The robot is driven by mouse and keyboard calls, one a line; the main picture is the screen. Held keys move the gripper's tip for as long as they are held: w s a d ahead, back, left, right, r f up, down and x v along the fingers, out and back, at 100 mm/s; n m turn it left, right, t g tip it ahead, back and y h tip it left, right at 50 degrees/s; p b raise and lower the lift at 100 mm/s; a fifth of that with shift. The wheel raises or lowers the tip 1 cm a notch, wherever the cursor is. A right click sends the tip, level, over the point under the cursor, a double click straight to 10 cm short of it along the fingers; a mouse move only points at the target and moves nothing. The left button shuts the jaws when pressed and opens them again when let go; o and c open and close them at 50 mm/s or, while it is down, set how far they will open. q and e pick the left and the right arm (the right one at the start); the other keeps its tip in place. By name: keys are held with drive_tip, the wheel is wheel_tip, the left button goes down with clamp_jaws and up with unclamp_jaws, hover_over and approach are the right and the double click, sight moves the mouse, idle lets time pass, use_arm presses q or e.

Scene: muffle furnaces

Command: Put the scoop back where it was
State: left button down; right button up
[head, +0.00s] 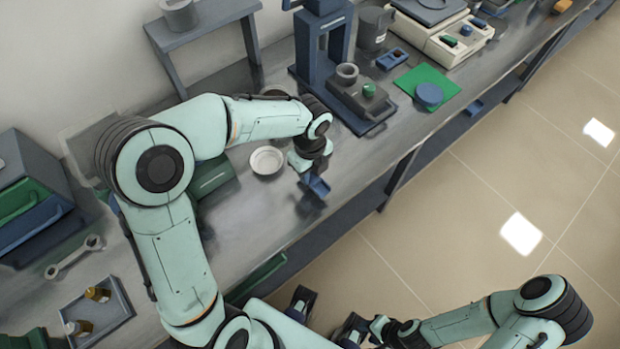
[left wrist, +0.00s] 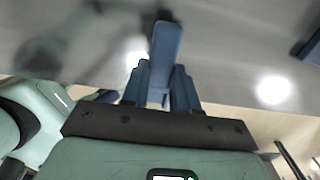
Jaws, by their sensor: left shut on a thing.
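My left gripper (head: 312,178) is over the steel bench, to the right of a small white dish. It is shut on a blue scoop (left wrist: 165,45), whose flat blue end stands out between the two blue fingers in the left wrist view. In the head view the scoop (head: 317,186) shows as a small blue piece below the wrist, with a dark shadow on the bench. The part inside the fingers is hidden. My right gripper (head: 326,316) is low at the bottom, off the bench, with its dark fingers apart and nothing seen between them.
The white dish (head: 266,161) stands close to the left gripper. A tray with vials (head: 97,312) is at lower left. The front bench is clear.

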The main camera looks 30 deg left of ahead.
use_arm(q)
drive_tip(key=shift+f, duration=1.9)
drive_tip(key=shift+f+b, duration=0.2)
drive_tip(key=shift+b, duration=0.1)
drive_tip(key=c, duration=0.9)
unclamp_jaws()
drive_tip(key=shift+o, duration=0.2)
drive_tip(key=shift+r, duration=0.15)
wheel_tip(320, 180, up, 12)
drive_tip(key=shift+r+p, duration=0.1)
drive_tip(key=shift+p, duration=0.9)
